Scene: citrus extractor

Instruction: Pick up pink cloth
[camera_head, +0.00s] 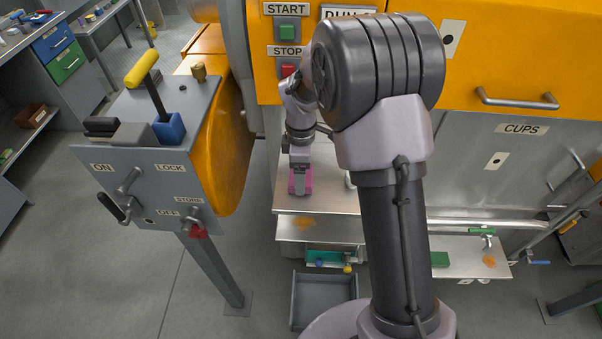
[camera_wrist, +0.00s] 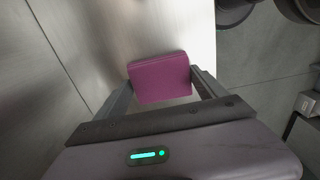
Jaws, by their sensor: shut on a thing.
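The pink cloth (camera_wrist: 160,78) is a folded, block-like magenta piece in the wrist view. My gripper (camera_wrist: 162,84) is shut on it, with one finger at its left side and one at its right. In the head view the pink cloth (camera_head: 300,182) shows at the tip of my gripper (camera_head: 300,178), over the left part of the steel shelf (camera_head: 322,205). I cannot tell whether the cloth touches the shelf. Part of the shelf is hidden behind my arm.
A control stand (camera_head: 150,185) with a yellow-handled lever (camera_head: 142,68) is at the left. The orange machine's START and STOP buttons (camera_head: 287,32) are above the shelf. A grey bin (camera_head: 323,300) is on the floor below. A steel rail (camera_head: 490,225) runs at the right.

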